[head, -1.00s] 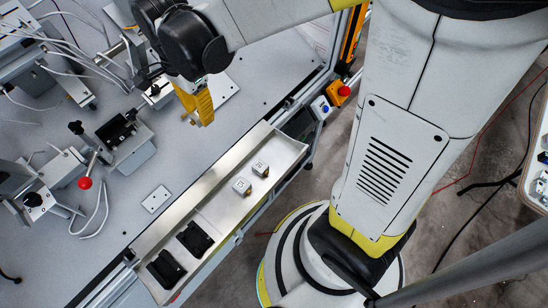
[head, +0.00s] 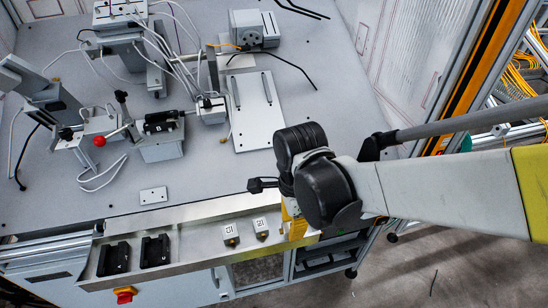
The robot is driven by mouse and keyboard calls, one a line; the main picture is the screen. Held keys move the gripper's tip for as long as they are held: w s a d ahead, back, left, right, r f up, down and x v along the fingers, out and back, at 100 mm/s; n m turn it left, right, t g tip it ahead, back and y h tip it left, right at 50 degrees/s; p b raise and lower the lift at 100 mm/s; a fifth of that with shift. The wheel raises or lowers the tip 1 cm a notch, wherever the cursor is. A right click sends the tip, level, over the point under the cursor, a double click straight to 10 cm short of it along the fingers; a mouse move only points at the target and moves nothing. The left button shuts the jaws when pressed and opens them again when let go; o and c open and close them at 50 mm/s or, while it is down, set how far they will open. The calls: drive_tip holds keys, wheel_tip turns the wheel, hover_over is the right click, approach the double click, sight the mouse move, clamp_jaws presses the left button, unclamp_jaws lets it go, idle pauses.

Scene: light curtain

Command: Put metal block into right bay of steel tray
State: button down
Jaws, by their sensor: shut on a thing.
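The steel tray (head: 190,222) lies along the front edge of the table. Its right bay holds two small metal blocks (head: 230,235) and (head: 261,228), side by side and marked on top. Its left bay holds two black parts (head: 155,252) and (head: 114,258). My gripper (head: 294,232) points down at the right end of the tray, to the right of the two blocks. Its yellow fingers are shut on a metal block, which the fingers and wrist hide. I cannot tell whether that block touches the tray floor.
A small metal plate (head: 153,195) lies on the table behind the tray. A clamp fixture with a red knob (head: 100,141) and a larger light plate (head: 257,112) stand farther back. A red and yellow switch (head: 125,295) is below the tray front.

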drive_tip(key=b, duration=0.2)
hover_over(280, 222)
drive_tip(key=s, duration=0.2)
wheel_tip(280, 222, down, 4)
drive_tip(key=shift+w+a+f, duration=0.1)
drive_tip(key=shift+a, duration=0.05)
drive_tip(key=shift+f+b, duration=0.95)
drive_tip(key=shift+f, duration=0.95)
drive_tip(key=shift+f, duration=0.2)
drive_tip(key=c, duration=1.3)
unclamp_jaws()
drive_tip(key=shift+o, duration=0.2)
drive_tip(key=shift+r, duration=0.15)
